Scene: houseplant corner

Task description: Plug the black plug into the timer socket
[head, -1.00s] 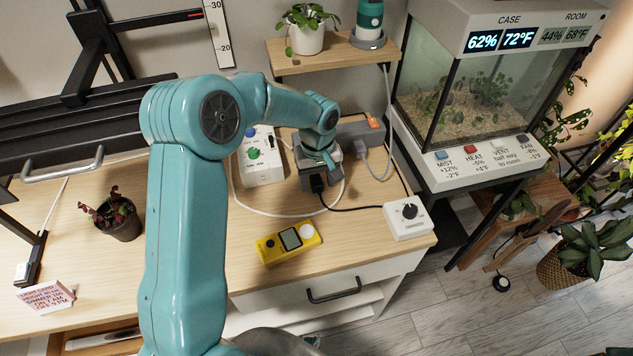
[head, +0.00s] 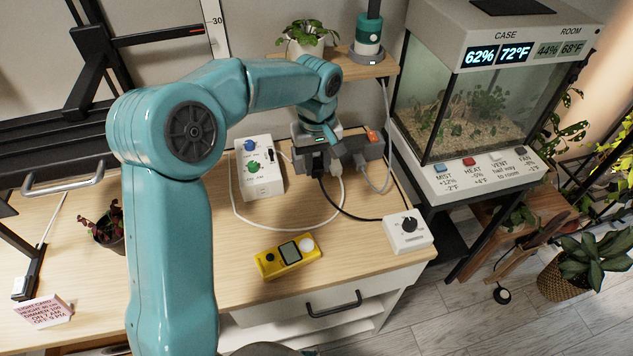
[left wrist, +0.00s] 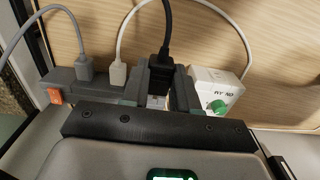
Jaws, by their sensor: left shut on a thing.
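My left gripper (head: 318,152) is shut on the black plug (head: 318,165), whose black cord runs down and right to a white box with a black knob. In the left wrist view the plug (left wrist: 160,62) sits between the two fingers (left wrist: 166,88). The white timer box (head: 258,167), with blue and green knobs, stands left of the gripper on the desk. Its corner with the green knob also shows in the left wrist view (left wrist: 214,92), right of the fingers. The plug's front end is hidden. My right gripper is not in view.
A grey power strip (head: 368,147) with an orange switch lies beside the gripper, holding a grey plug (left wrist: 86,68) and a white plug (left wrist: 118,72). The black-knob box (head: 407,231) and a yellow meter (head: 288,255) are nearer. A shelf (head: 355,72) hangs behind.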

